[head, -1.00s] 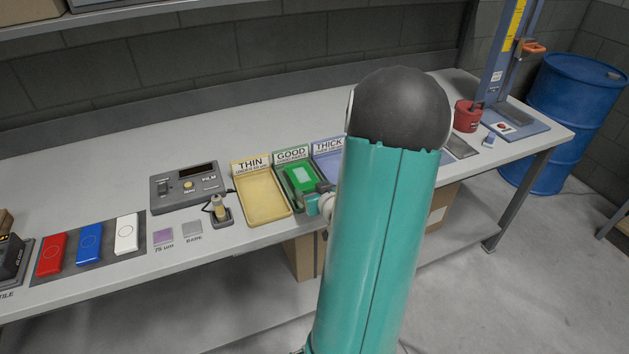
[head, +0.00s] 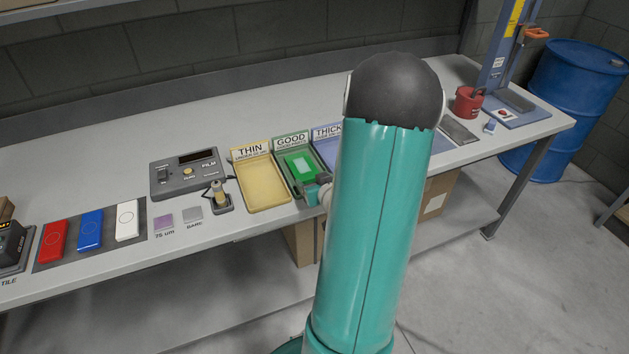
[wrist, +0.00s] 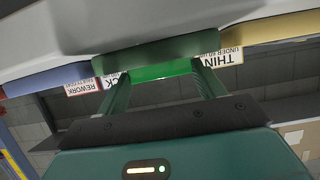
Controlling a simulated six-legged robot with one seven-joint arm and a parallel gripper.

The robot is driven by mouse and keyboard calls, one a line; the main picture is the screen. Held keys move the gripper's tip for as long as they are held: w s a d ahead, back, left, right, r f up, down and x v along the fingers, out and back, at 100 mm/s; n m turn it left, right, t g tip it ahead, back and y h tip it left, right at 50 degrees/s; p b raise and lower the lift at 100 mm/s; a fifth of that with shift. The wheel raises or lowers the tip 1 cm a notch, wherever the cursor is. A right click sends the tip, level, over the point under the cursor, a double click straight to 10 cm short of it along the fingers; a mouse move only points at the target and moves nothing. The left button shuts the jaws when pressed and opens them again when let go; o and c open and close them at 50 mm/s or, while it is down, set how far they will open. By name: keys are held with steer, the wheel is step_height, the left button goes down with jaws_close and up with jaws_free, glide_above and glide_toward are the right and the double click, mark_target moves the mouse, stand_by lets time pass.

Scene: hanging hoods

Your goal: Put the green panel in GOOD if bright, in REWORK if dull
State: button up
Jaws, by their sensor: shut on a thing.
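The green panel (head: 300,166) is at the GOOD tray (head: 281,172), within its outline in the head view. A pale patch shows in the middle of its bright green face. My gripper (wrist: 160,76) is shut on the panel, whose edge shows between the fingers in the wrist view (wrist: 166,70). In the head view the gripper (head: 318,187) is at the tray's front right, partly hidden by my arm. I cannot tell whether the panel touches the tray floor. A REWORK sign (wrist: 84,88) shows in the wrist view; its tray is not clear.
The empty yellow THIN tray (head: 263,187) is left of GOOD. The blue THICK tray (head: 325,150) is right, partly behind my arm. A FILM gauge (head: 186,176) and probe (head: 220,197) stand further left, beyond them red, blue and white tiles (head: 89,230). A red pot (head: 467,102) stands right.

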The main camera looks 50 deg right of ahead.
steer(key=shift+f, duration=0.55)
steer(key=o, duration=1.1)
